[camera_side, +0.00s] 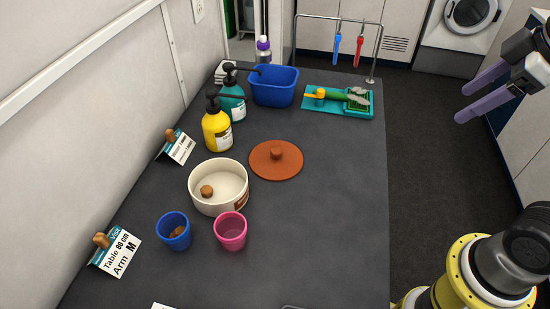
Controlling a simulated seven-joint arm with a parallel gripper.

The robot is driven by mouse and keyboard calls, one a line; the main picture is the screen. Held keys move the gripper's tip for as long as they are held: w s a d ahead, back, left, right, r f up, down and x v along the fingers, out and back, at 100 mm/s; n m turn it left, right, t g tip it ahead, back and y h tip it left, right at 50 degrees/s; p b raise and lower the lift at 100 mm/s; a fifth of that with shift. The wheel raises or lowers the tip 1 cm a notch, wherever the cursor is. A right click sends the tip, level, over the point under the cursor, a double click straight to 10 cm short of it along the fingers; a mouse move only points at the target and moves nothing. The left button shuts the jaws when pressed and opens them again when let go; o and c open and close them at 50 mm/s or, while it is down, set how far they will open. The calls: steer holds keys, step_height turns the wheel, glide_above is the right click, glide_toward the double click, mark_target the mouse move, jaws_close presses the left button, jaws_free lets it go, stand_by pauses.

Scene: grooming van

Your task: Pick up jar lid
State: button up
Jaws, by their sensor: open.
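The jar lid (262,165) is a flat, round, reddish-brown disc with a small knob on top. It lies flat on the dark grey table, knob up, with clear table around it. A cream round jar or bowl (205,207) stands open just to its lower left, apart from it, with a small brown piece inside. My gripper (474,101) is at the upper right, beyond the table's right edge and well away from the lid. Its two purple fingers are apart with nothing between them.
Blue (174,240) and pink (230,239) cups stand nearer. Yellow (216,133) and teal (232,106) pump bottles, a blue tub (274,94) and a teal tray with brushes (315,106) stand farther back. A rail (335,19) holds hanging tools. The table's right front is mostly clear.

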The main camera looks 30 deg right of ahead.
steer(key=w+a+r+n, duration=0.2)
steer(key=w+r+n, duration=0.1)
steer(key=w, duration=0.3)
steer(key=n+g, duration=0.5)
steer(key=n, duration=0.4)
glide_above(276, 150)
step_height(276, 150, down, 15)
step_height(276, 150, down, 7)
steer(key=shift+s+r, duration=0.1)
steer(key=shift+f, duration=3.15)
jaws_close()
